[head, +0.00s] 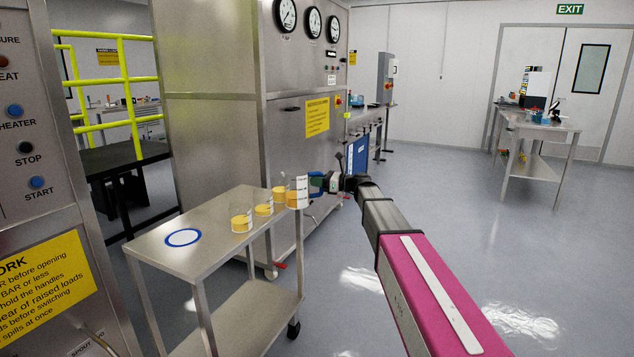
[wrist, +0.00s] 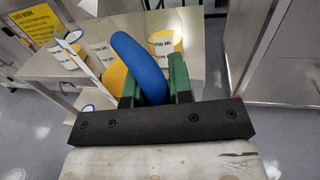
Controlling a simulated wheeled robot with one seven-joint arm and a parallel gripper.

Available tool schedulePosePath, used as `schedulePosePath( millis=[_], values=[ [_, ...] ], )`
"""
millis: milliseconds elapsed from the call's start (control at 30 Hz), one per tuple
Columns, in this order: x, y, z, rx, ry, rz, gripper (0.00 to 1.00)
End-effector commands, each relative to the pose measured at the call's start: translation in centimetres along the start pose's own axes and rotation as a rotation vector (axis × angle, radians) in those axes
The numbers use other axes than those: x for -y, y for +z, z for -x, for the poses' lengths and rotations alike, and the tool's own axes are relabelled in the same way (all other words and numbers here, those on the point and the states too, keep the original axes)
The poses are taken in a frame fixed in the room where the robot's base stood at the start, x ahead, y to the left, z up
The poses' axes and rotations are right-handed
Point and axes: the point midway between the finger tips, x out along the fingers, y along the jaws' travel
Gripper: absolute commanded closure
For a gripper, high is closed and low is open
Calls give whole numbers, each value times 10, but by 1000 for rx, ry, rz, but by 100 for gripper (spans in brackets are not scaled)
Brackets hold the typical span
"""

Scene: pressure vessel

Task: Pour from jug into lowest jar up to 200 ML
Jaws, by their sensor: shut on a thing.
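My gripper (head: 325,183) is shut on the blue handle of the jug (head: 297,192), which holds yellow content and is over the far right end of the steel cart. In the wrist view the green fingers of my gripper (wrist: 153,88) clasp the blue handle (wrist: 140,62). Clear jars with yellow content stand on the cart: a near jar (head: 241,223), a middle jar (head: 264,209) and a far jar (head: 279,195) beside the jug. In the wrist view a jar (wrist: 164,46) has ML labels. Exact levels are too small to tell.
The cart top (head: 205,222) has a blue ring mark (head: 183,237) and clear room toward its near end. The steel cabinet (head: 300,110) stands behind it. A lab table (head: 535,125) is far right, with open floor between.

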Motion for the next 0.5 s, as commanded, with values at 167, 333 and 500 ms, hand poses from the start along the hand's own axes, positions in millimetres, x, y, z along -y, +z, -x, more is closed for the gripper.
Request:
schedulePosePath(
  millis=[167,333,500],
  values=[
    [0,0,0,1,-1,0,100],
    [-1,4,-1,-20,-1,15,100],
    [-4,14,-5,-80,-1,57,100]
  ],
)
